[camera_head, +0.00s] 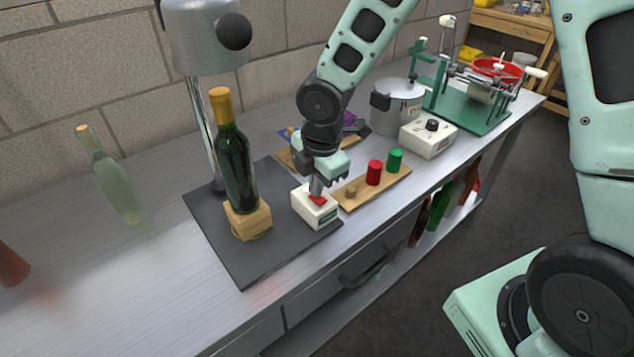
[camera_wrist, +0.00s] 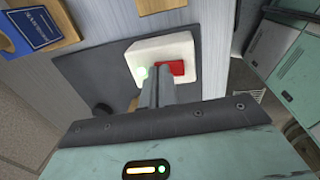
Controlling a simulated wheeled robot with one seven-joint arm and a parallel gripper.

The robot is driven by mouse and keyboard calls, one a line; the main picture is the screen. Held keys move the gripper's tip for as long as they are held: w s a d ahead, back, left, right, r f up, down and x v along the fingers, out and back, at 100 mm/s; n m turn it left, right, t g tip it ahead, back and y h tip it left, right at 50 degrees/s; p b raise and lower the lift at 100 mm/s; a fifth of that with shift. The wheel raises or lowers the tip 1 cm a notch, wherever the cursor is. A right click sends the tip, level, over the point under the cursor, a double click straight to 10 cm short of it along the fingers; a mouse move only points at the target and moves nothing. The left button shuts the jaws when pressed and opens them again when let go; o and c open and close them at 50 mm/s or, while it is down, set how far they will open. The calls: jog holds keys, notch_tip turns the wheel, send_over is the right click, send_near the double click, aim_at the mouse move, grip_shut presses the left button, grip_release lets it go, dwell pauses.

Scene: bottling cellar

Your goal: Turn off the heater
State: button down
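A silver heater head (camera_head: 200,38) with a black knob hangs on a post above a dark green bottle, which stands in a wooden block. A white switch box (camera_head: 308,206) with a red rocker switch (camera_head: 318,201) sits on the dark mat's right side. In the wrist view the box (camera_wrist: 160,50) shows the red switch (camera_wrist: 171,68) and a lit green lamp (camera_wrist: 143,72). My gripper (camera_head: 316,188) is shut and empty, its fingertips at the red switch from above. The wrist view shows the fingertips (camera_wrist: 153,84) beside the switch's edge; contact is unclear.
A wooden board (camera_head: 350,193) with red and green capsules lies right of the box. A metal pot (camera_head: 398,107), a white box with a black knob (camera_head: 428,138) and a green bench device (camera_head: 468,110) stand further back.

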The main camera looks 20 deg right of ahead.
jog(key=shift+s+f, duration=0.15)
jog(key=shift+f, duration=0.05)
jog(key=shift+s+d+r, duration=0.1)
jog(key=shift+s+d, duration=0.2)
jog(key=shift+s, duration=0.45)
jog(key=shift+w+r, duration=0.1)
jog(key=shift+r, duration=0.05)
jog(key=shift+r+p, duration=0.3)
jog(key=shift+p, duration=0.25)
notch_tip(320, 180, up, 13)
jog(key=s+p, duration=0.1)
jog(key=p, duration=0.3)
jog(key=shift+s+d, duration=0.2)
jog(key=shift+s, duration=0.15)
